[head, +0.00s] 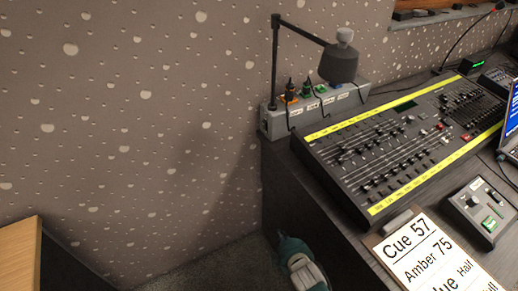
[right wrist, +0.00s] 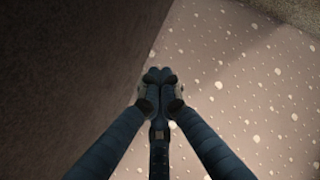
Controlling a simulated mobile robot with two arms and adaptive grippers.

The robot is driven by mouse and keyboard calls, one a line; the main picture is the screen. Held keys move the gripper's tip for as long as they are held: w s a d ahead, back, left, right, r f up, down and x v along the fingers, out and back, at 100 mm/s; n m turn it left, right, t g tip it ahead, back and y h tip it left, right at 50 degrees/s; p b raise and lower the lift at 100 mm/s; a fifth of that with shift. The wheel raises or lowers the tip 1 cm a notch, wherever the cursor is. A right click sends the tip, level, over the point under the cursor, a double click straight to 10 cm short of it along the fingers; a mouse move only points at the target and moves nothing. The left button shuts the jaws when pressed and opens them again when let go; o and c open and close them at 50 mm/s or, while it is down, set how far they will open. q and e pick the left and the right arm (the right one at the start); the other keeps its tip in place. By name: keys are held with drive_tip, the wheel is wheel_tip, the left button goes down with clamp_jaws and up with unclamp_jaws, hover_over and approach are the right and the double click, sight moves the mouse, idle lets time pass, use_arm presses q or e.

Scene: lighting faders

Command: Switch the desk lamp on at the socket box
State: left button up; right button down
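The socket box (head: 272,125) is a long grey box at the back left of the desk, against the wall. It carries small coloured switches in orange, green and blue, white labels and black plugs with cables. The labels are too small to read. The dark desk lamp (head: 341,64) hangs its shade over the box, and no glow shows from it. My right gripper (head: 284,242) is low beside the desk's left end, below and apart from the box. In the right wrist view its fingertips (right wrist: 158,75) meet with nothing seen between them. My left gripper is out of view.
A fader console (head: 345,170) with yellow strips fills the desk right of the box. A cue card (head: 425,250), a small control unit (head: 480,212) and a laptop (head: 512,125) are at the right. A wooden surface (head: 18,255) is at lower left. The wall (head: 130,110) left of the desk is bare.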

sight(264, 126)
drive_tip(key=w+a+r+n+t+y+b, duration=0.1)
drive_tip(key=w+a+r+n+t+b, duration=0.3)
drive_tip(key=w+r, duration=0.5)
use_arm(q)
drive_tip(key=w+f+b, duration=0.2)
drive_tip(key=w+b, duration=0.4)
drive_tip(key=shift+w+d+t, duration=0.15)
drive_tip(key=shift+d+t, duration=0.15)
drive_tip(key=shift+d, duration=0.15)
use_arm(e)
drive_tip(key=w+a+r+n+t, duration=0.1)
drive_tip(key=a+r+n, duration=0.1)
drive_tip(key=r, duration=0.7)
drive_tip(key=a+r+n+t+y, duration=0.1)
drive_tip(key=a+r+n+t, duration=0.1)
drive_tip(key=r, duration=0.7)
drive_tip(key=shift+w+a+r+t, duration=0.3)
drive_tip(key=shift+w+a, duration=0.05)
drive_tip(key=shift+a, duration=0.1)
drive_tip(key=shift+w, duration=0.1)
